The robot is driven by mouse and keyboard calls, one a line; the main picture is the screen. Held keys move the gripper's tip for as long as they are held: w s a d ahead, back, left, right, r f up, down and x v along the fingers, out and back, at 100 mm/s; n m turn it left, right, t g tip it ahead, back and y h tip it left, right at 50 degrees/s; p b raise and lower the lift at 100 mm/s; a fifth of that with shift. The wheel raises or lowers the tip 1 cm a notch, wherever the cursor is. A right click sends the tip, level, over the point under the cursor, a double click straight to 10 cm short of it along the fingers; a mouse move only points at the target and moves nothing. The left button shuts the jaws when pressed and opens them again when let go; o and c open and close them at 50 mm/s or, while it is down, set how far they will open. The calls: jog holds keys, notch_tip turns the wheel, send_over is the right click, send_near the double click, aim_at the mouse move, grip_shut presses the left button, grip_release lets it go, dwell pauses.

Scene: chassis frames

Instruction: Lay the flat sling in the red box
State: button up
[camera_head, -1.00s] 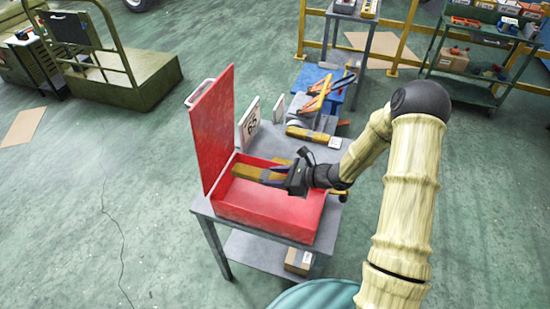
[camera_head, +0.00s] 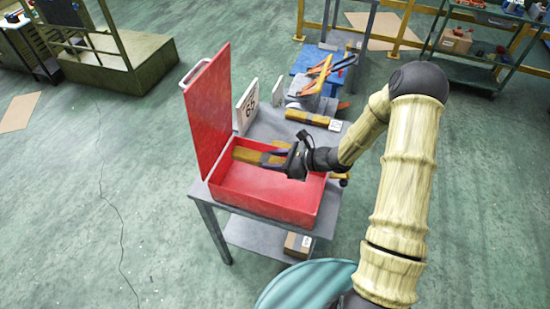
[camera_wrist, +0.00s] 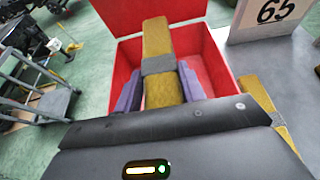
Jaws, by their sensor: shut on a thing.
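The flat sling, a folded yellow strap with a grey band (camera_head: 247,156), is held level over the back part of the open red box (camera_head: 262,207). It also shows in the wrist view (camera_wrist: 158,42), pointing away from me over the box (camera_wrist: 125,55). My gripper (camera_head: 283,159) is shut on the sling, its purple fingers (camera_wrist: 158,90) on either side of it. From the head view I cannot tell whether the sling touches the box floor. The red lid (camera_head: 210,125) stands upright at the box's left side.
The box stands on a grey table (camera_head: 272,125). A second yellow strap (camera_head: 308,118) with a tag lies farther back. A white "65" sign (camera_head: 247,104) stands close behind the box. A blue case (camera_head: 312,90) with orange-handled tools is at the far end.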

jog(key=shift+f+b, duration=0.75)
jog(key=shift+f, duration=0.65)
jog(key=o, duration=1.3)
jog(key=b+v, duration=0.3)
jog(key=v, duration=1.4)
jog(key=shift+d, duration=0.2)
jog(key=shift+s+r, duration=0.1)
jog(key=shift+s, duration=0.05)
